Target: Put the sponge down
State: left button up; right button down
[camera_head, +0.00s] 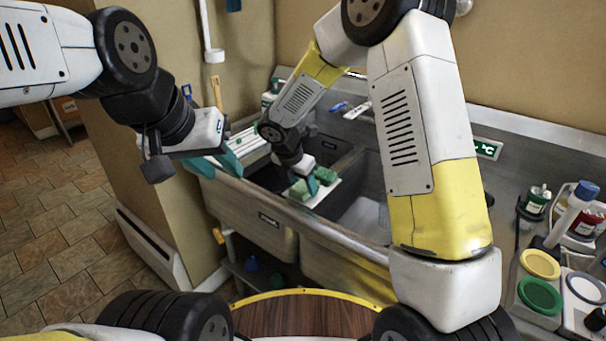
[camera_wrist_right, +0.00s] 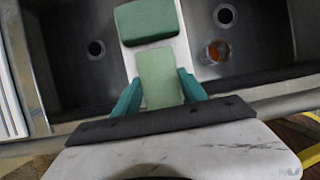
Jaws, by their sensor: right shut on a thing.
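The light green sponge (camera_wrist_right: 160,80) sits between the two teal fingers of my right gripper (camera_wrist_right: 158,90) in the right wrist view. The gripper is shut on it, over a pale strip between two dark basins. In the head view my right gripper (camera_head: 318,180) is low at this strip; its fingers partly hide what they hold. I cannot tell whether the sponge touches the strip. A darker green block (camera_wrist_right: 146,22) lies on the strip just beyond the sponge. My left gripper (camera_head: 216,163) is open and empty, near the sink's left front corner.
The metal sink (camera_head: 240,208) has two basins beside the pale strip (camera_wrist_right: 185,50). A white ribbed rack (camera_head: 245,143) is at the sink's left. Bottles and lidded tubs, including a green lid (camera_head: 540,296), stand on the right counter. A round wooden top (camera_head: 305,315) is in front.

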jog(key=shift+f, duration=0.15)
jog(key=c, duration=0.6)
grip_release()
jog(key=shift+c, duration=0.2)
jog(key=v, duration=1.2)
jog(key=s+d+r+m+y, duration=0.2)
jog(key=s+d+r+m, duration=0.65)
jog(key=d+m, duration=0.25)
jog(key=s+d+r+m+t+y, duration=0.1)
jog(key=s+d+m, duration=0.2)
jog(key=s+m, duration=0.3)
jog(key=s+d+r+m+t+y, duration=0.1)
jog(key=s+d+r+m+y, duration=0.1)
jog(key=s+m, duration=0.5)
jog(key=shift+s+d+r+m, duration=0.2)
jog(key=shift+d+m, duration=0.55)
jog(key=shift+m, duration=1.35)
